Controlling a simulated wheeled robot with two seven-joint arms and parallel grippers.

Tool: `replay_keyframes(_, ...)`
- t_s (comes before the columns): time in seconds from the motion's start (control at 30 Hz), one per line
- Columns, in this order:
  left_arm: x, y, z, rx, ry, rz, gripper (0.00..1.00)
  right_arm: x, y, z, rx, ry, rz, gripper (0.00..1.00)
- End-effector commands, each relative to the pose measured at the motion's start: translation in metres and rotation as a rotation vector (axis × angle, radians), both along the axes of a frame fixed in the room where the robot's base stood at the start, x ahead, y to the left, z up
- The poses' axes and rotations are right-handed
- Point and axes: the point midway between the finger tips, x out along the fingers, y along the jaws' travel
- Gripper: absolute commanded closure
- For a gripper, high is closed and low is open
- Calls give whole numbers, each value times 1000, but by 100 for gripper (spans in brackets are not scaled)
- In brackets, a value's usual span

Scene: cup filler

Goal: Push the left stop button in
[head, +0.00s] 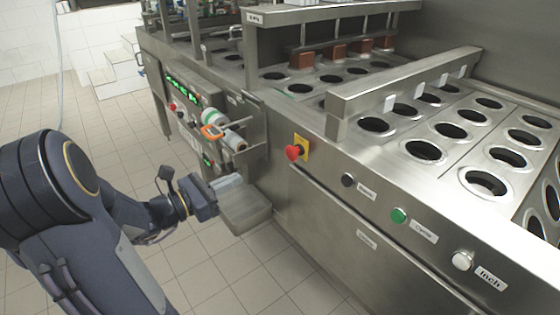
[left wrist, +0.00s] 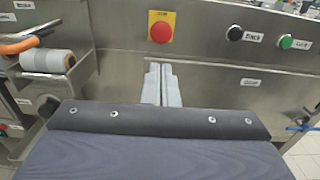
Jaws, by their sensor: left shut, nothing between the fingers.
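A red mushroom stop button (head: 294,152) sits on a yellow plate on the machine's steel front. It also shows in the left wrist view (left wrist: 160,32), at the top centre, standing out from the panel. My left gripper (head: 228,182) is shut and empty, left of and below the button in the head view. In the left wrist view its two pale fingers (left wrist: 161,84) lie side by side below the button, apart from it. My right gripper is in neither view.
Black (head: 347,180), green (head: 399,215) and white (head: 462,261) buttons run along the front to the right. Rolls with an orange ring (head: 212,131) stick out on the left. A metal tray (head: 246,212) juts out beside my left gripper. The tiled floor in front is clear.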

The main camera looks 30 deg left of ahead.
Motion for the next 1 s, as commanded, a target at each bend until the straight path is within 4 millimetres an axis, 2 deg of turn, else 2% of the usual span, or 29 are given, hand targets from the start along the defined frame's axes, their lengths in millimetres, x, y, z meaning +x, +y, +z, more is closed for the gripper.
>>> replay_keyframes(0.17, 11, -5, 0, 1, -2, -5, 100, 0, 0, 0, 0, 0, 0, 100)
replay_keyframes(0.27, 26, -13, 0, 1, -2, -8, 100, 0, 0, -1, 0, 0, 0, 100)
replay_keyframes(0.7, 108, -46, 0, 2, -1, -6, 100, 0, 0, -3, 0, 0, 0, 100)
replay_keyframes(0.83, 122, -52, 0, 2, -1, -5, 100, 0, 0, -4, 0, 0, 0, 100)
replay_keyframes(1.0, 129, -54, 0, 2, -1, -2, 100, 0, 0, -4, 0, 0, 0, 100)
